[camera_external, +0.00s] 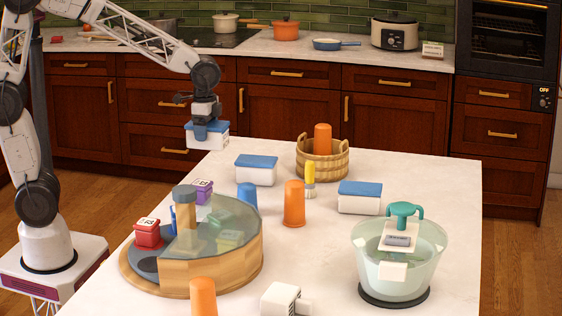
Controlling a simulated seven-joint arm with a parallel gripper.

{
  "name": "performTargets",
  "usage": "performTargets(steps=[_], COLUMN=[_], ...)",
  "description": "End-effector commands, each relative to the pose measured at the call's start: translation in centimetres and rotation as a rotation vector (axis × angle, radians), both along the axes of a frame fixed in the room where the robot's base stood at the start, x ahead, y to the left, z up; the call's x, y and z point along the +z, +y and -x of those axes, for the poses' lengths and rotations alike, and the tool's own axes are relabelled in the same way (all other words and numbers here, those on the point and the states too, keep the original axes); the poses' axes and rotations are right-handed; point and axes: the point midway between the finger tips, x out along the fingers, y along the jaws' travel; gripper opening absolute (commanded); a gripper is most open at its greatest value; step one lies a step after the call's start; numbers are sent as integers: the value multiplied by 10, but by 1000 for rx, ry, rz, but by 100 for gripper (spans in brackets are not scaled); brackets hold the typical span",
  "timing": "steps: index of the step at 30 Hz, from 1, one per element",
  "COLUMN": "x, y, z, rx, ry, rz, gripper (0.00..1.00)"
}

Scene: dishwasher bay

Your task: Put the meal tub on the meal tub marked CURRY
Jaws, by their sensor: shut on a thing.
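My gripper (206,122) points down at the far left edge of the island and is shut on a white meal tub (208,141) with a blue lid. It holds the tub raised, left of the other tubs. A second white meal tub (256,176) with a blue lid stands on the island to the right of the held one. A third such meal tub (359,204) stands farther right, behind the glass bowl. No CURRY marking can be read on any tub from this view.
A wicker basket (322,165) holds an orange cup. Blue (247,195) and orange (294,203) cups and a yellow bottle (309,181) stand between the tubs. A glass-covered wooden turntable (212,265) with small boxes is front left; a glass bowl (425,262) is front right.

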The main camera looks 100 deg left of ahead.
Motion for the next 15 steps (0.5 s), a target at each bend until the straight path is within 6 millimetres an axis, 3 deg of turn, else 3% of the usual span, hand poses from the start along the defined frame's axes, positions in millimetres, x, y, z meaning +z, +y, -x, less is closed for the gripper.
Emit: performTargets(steps=[15], x=[-6], y=[30], z=[-58], rx=[0], ry=[0], rz=[0], gripper=[35])
